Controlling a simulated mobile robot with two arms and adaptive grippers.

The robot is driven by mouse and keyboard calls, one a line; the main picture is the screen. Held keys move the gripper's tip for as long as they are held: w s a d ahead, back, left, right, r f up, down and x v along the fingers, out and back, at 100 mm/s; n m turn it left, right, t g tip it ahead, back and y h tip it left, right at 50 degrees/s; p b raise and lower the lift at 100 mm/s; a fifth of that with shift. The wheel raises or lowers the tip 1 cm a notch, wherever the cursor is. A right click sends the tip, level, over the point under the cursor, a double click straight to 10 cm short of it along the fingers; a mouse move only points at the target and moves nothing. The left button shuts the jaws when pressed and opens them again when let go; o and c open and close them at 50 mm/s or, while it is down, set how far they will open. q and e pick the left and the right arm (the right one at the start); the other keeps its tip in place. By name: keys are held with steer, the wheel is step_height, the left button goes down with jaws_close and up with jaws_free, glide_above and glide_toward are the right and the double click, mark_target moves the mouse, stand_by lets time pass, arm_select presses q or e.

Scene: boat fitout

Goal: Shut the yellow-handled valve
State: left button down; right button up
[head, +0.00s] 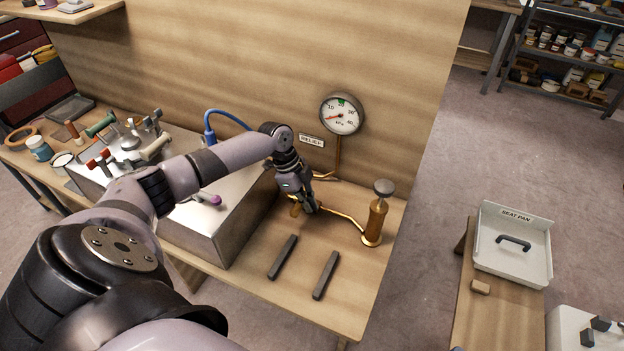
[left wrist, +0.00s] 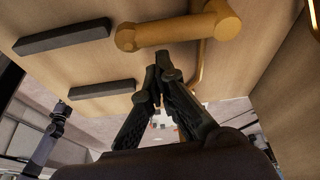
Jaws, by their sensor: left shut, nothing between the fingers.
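The valve's yellow handle (head: 296,208) is low beside the metal box, partly hidden behind my left gripper in the head view. In the left wrist view the handle (left wrist: 180,33) is a thick ochre bar with a rounded end, running across the top near a thin pipe. My left gripper (head: 309,209) points down beside the handle, its fingers closed together and empty. In the left wrist view its fingertips (left wrist: 163,62) are just below the bar; I cannot tell whether they touch it. My right gripper is not in view.
A brass pump (head: 376,220) with a grey knob stands right of the gripper. A gauge (head: 341,114) and a RELIEF label (head: 311,141) are on the back panel. Two dark bars (head: 326,275) lie in front. The metal box (head: 212,228) with several coloured levers stands left.

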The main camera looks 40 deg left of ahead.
arm_select(q)
steer(key=shift+s+a, duration=0.15)
steer(key=shift+a, duration=0.1)
stand_by(0.5)
steer(key=shift+d+r, duration=0.1)
step_height(320, 180, up, 10)
steer(key=shift+d+p, duration=0.15)
steer(key=shift+p, duration=0.15)
stand_by(0.3)
stand_by(0.5)
